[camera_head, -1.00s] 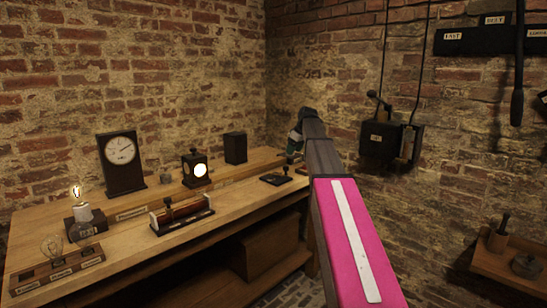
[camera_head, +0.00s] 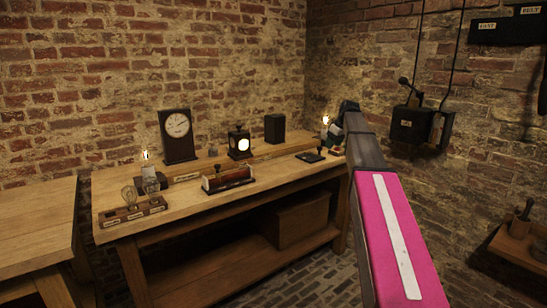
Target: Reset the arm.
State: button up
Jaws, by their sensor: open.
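My arm reaches in from the bottom right, a pink link with a white stripe and then a grey link. It ends in a dark joint (camera_head: 347,108) in front of the bench's right end. My gripper's fingers cannot be made out beyond that joint, and nothing held shows.
The wooden bench (camera_head: 225,250) carries a clock (camera_head: 177,136), a lamp (camera_head: 240,144), a coil (camera_head: 227,178) and a bulb rack (camera_head: 134,211). A lit bulb (camera_head: 326,120) glows beside my arm. A second table (camera_head: 35,225) stands left. A switch box (camera_head: 410,124) hangs on the right wall.

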jog(key=s+a+f+m+g+h, duration=0.1)
jog(key=s+a+f+m, duration=0.15)
jog(key=s+f, duration=0.75)
jog(key=s+a+f+m+g, duration=0.1)
jog(key=s+a+f+m, duration=0.15)
jog(key=s+f, duration=0.7)
jog(key=s+a+f+m+g+h, duration=0.1)
jog(key=s+a+f+m+h, duration=0.1)
jog(key=s+f, duration=1.5)
jog(key=shift+s+a+f+m, duration=0.3)
jog(key=shift+a+f+m, duration=0.2)
jog(key=shift+a+f, duration=0.25)
